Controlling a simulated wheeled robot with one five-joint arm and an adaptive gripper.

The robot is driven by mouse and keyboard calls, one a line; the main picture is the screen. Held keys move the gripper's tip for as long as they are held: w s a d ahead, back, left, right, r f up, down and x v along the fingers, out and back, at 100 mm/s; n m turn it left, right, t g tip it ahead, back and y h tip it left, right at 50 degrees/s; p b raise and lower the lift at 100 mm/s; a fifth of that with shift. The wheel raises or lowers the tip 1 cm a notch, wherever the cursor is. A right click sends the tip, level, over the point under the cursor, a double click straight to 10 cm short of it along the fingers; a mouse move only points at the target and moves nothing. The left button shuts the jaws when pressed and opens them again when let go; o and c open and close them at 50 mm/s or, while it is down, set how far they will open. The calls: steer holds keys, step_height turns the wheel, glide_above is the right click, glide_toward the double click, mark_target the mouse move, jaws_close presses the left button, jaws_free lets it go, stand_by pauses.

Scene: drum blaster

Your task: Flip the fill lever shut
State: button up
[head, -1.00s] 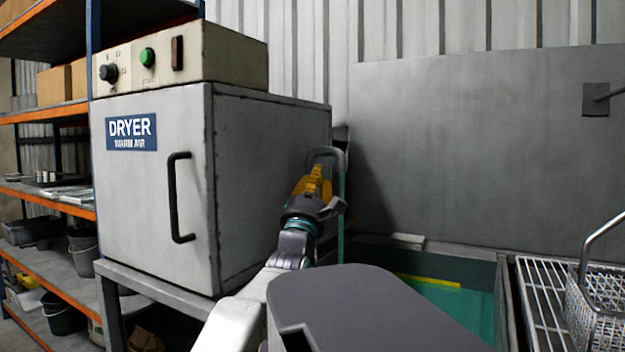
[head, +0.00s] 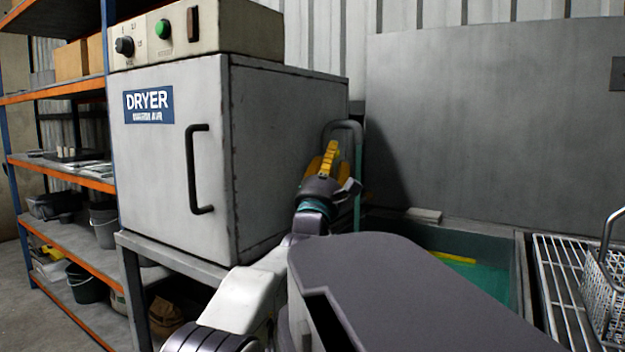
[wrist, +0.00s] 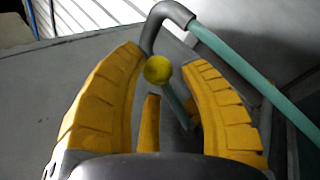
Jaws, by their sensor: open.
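The fill lever shows in the wrist view as a yellow ball knob (wrist: 157,70) on a thin grey-green rod (wrist: 176,106). My gripper (head: 329,155) is open, with its yellow fingers on either side of the knob in the wrist view (wrist: 163,60). The knob looks close to the left fingertip; I cannot tell whether they touch. A grey hooked pipe (wrist: 165,14) with a green straight section (wrist: 250,72) stands just beyond the fingers. It also shows behind my gripper in the head view (head: 346,126). The lever is not distinguishable in the head view.
A grey dryer (head: 172,190) on a stand is left of my gripper. A tank with green contents (head: 490,283) lies to the right, beside a rack (head: 562,285) with a wire basket (head: 600,290). A grey panel (head: 470,120) stands behind. Shelves (head: 60,178) are far left.

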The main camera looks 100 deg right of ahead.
steer(key=w+a+f, duration=0.2)
steer(key=w+a, duration=0.5)
steer(key=a, duration=0.5)
steer(key=shift+w, duration=0.35)
steer(key=shift+a, duration=0.15)
